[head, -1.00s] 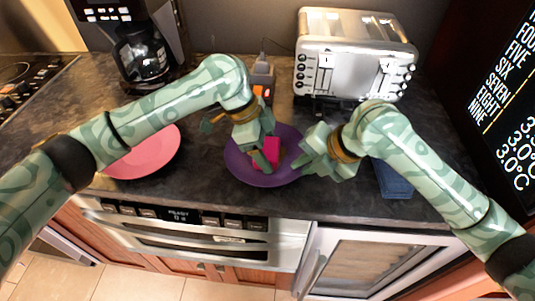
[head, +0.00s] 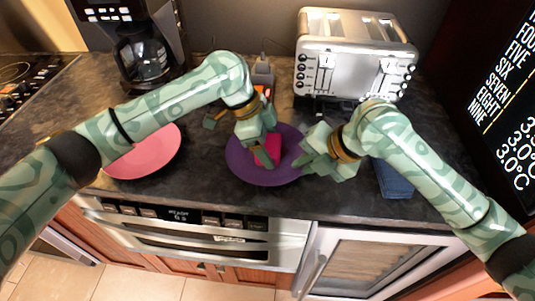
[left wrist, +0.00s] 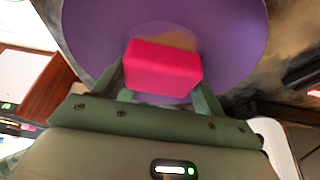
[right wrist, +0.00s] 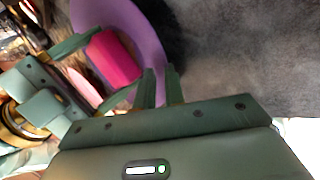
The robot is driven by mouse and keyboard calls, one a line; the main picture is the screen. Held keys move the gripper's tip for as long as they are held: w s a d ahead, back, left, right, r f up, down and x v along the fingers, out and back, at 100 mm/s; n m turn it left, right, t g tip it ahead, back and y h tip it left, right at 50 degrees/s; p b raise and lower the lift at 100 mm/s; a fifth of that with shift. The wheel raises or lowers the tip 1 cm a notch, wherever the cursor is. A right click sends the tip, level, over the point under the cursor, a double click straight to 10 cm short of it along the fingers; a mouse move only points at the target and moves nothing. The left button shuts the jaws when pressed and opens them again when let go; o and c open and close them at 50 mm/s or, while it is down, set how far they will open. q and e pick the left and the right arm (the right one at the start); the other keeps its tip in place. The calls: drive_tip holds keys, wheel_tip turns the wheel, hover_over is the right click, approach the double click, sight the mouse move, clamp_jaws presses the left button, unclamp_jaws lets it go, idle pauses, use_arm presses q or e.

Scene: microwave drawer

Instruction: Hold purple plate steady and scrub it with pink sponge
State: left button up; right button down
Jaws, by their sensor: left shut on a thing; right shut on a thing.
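The purple plate (head: 240,166) lies on the dark counter in the middle of the head view. My left gripper (head: 266,157) is shut on the pink sponge (head: 273,143) over the plate's middle. In the left wrist view, the sponge (left wrist: 163,68) sits between the fingers, with a brownish patch (left wrist: 180,40) on the plate just beyond it. Whether the sponge's underside touches the plate is hidden. My right gripper (head: 305,161) is at the plate's right edge. In the right wrist view, its fingers (right wrist: 160,78) are shut on the plate's rim (right wrist: 146,40).
A pink plate (head: 150,155) lies to the left, under my left arm. A coffee maker (head: 143,55) and a silver toaster (head: 350,58) stand at the back. A blue folded item (head: 394,180) lies right of my right gripper. The counter's front edge is close to the purple plate.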

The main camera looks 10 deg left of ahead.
use_arm(q)
drive_tip(key=shift+s+f, duration=0.25)
use_arm(e)
drive_tip(key=shift+f, duration=0.15)
use_arm(q)
drive_tip(key=shift+s+a, duration=0.1)
drive_tip(key=shift+s, duration=0.4)
drive_tip(key=shift+w+r, duration=0.15)
drive_tip(key=shift+w, duration=0.7)
drive_tip(key=shift+s+r, duration=0.2)
drive_tip(key=shift+s, duration=0.6)
drive_tip(key=shift+w+f, duration=0.1)
drive_tip(key=shift+w, duration=0.75)
drive_tip(key=shift+s+f, duration=0.2)
drive_tip(key=shift+s, duration=0.65)
drive_tip(key=shift+w, duration=0.9)
